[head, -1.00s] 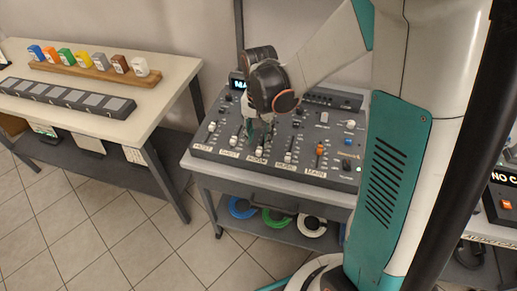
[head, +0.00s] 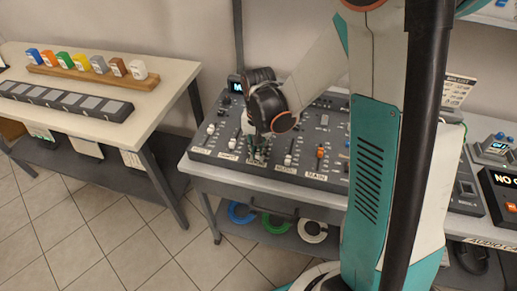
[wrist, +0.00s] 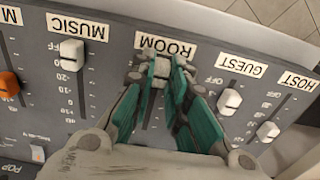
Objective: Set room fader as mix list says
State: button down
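The mixing desk (head: 290,169) carries a row of sliding faders. The room fader cap (wrist: 160,73) is pale and stands near the label end of its slot, close to the ROOM label (wrist: 166,46). My gripper (wrist: 162,72) has its teal fingertips on both sides of this cap and looks closed on it. In the head view my gripper (head: 256,154) is low over the desk's front and partly hides the room fader. A white sheet headed like a mix list (head: 459,90) stands at the back right; its lines are too small to read.
The music fader (wrist: 72,54) and guest fader (wrist: 230,101) flank the room fader closely. The host fader (wrist: 268,131) and an orange-capped main fader (head: 320,153) are farther out. A table (head: 160,108) with coloured blocks stands left.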

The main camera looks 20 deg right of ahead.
jog(key=shift+w+d, duration=0.6)
jog(key=shift+w, duration=0.25)
jog(key=shift+w+d, duration=0.6)
jog(key=shift+w, duration=0.2)
jog(key=c, duration=1.6)
grip_release()
jog(key=shift+o, duration=0.2)
jog(key=shift+r, duration=0.1)
notch_tip(320, 180, up, 12)
